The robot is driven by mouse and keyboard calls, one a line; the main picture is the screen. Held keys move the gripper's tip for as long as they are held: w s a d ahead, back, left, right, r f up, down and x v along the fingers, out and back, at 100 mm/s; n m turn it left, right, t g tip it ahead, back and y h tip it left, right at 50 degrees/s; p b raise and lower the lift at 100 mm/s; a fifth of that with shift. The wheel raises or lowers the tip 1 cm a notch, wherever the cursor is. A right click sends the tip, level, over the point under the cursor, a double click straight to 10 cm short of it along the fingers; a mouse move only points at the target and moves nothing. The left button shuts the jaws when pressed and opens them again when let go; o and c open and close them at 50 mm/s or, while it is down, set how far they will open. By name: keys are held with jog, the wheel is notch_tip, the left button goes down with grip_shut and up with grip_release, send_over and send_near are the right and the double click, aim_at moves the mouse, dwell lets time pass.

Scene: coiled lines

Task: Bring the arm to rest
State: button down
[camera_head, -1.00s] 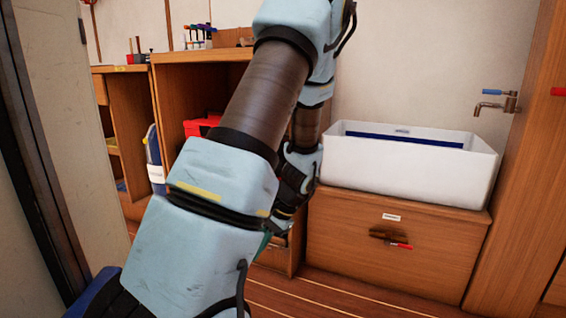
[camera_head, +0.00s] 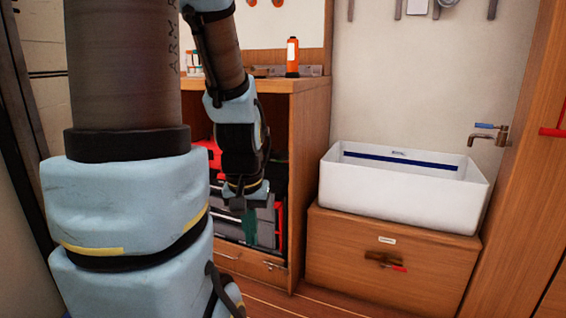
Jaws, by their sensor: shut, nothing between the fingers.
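My arm, pale blue with brown sections, fills the left of the head view. It rises out of the top of the picture and its far part hangs down again near the middle. My gripper (camera_head: 250,228) is at the lower end of that far part, pointing down, with dark green fingers. It appears shut and empty. It is in front of the open wooden cabinet (camera_head: 308,150), whose shelves hold red and grey boxes. I cannot tell how far it is from them.
A white sink (camera_head: 405,205) stands on a wooden drawer unit (camera_head: 340,245) to the right, with a tap (camera_head: 490,134) above. An orange bottle (camera_head: 292,58) stands on the cabinet top. A tall wooden panel (camera_head: 535,200) borders the right. Some striped floor shows in front.

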notch_tip(320, 180, up, 32)
jog(key=p, duration=3)
